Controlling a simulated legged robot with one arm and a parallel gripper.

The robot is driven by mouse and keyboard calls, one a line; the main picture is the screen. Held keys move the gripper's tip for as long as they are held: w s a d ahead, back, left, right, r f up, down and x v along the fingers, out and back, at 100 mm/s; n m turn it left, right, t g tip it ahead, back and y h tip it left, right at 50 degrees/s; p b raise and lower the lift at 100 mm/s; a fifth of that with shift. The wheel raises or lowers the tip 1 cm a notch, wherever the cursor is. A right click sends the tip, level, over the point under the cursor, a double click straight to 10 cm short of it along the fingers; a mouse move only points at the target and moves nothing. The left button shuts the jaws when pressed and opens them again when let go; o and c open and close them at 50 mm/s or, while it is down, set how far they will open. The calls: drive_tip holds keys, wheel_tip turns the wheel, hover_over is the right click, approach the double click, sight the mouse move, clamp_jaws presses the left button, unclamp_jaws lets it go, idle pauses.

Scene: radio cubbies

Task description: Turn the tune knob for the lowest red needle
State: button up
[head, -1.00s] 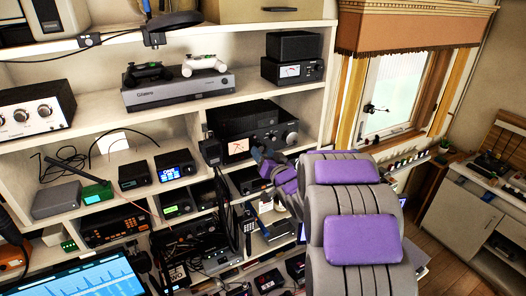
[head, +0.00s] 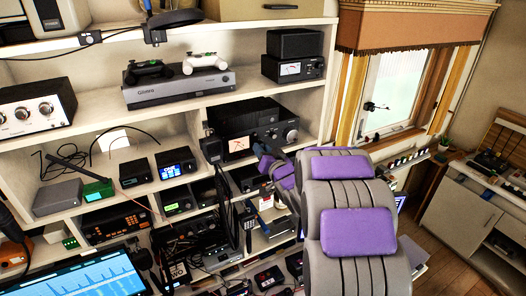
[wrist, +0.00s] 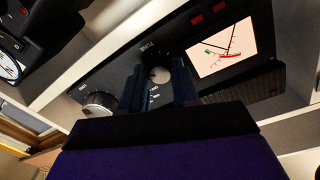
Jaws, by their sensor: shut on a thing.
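The radio (head: 262,118) is a black set on the middle shelf, with a lit pale meter (head: 238,145) on its front. In the wrist view the meter (wrist: 221,47) appears tilted, with a dark needle and green and red scale marks; the exact reading is hard to tell. The tune knob (wrist: 157,75) lies under the "TUNE" label, between the two dark fingers of my gripper (wrist: 158,85). My gripper is shut on this knob, and the fingers partly hide it. In the head view my gripper (head: 266,162) is at the radio's front, its fingertips unclear.
A second, silver-rimmed knob (wrist: 99,103) is on the same panel, left of my fingers in the wrist view. A black box with a dial (head: 290,69) stands on the shelf above. Smaller radios (head: 174,163) and cables crowd the cubbies left and below.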

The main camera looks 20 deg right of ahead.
drive_tip(key=shift+f+n+b, duration=0.2)
drive_tip(key=shift+n+b, duration=0.1)
drive_tip(key=shift+b, duration=0.2)
clamp_jaws()
drive_tip(key=n+b, duration=0.4)
drive_tip(key=b, duration=0.1)
drive_tip(key=shift+d+n, duration=0.1)
drive_tip(key=shift+n, duration=0.2)
drive_tip(key=o, duration=1)
unclamp_jaws()
drive_tip(key=shift+r, duration=0.1)
